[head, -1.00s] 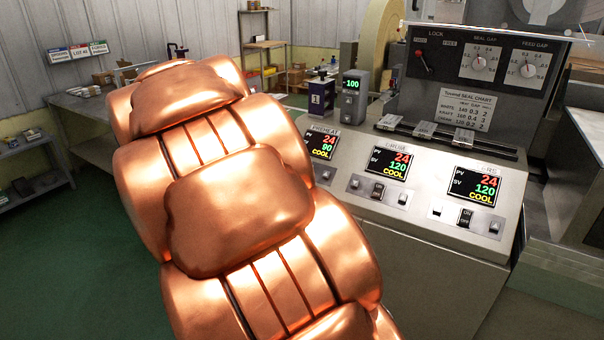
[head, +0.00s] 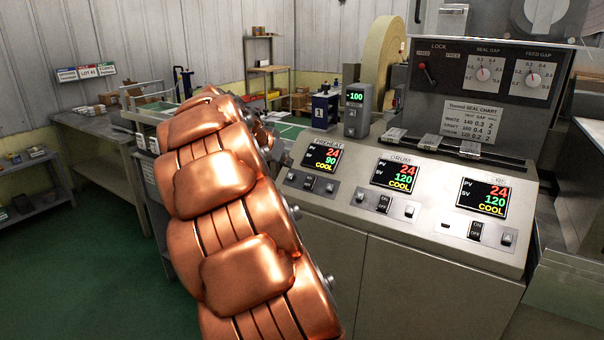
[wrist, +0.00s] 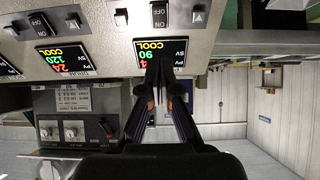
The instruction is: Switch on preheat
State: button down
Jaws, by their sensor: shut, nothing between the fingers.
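The preheat unit's display (head: 322,157) reads 24 over 90 with COOL in yellow, at the left end of the sloped control panel. Its dark rocker switch (head: 307,183) sits just below, between two small buttons. In the wrist view, which is upside down, the preheat display (wrist: 174,52) is partly covered by my fingers, and the preheat switch (wrist: 160,14) shows beyond their tips. My gripper (wrist: 157,72) is shut and empty, pointing at the panel in front of this display. In the head view my copper-coloured arm hides most of the gripper.
The drum display (head: 397,175) and a third display (head: 483,198) to its right also read COOL, each with its own switch below.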

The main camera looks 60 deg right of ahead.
aim_at(309, 177)
jog(key=p+x, duration=0.2)
jog(key=x, duration=1.2)
jog(key=shift+s, duration=0.1)
jog(key=shift+a+r+p, duration=0.1)
jog(key=shift+p, duration=0.3)
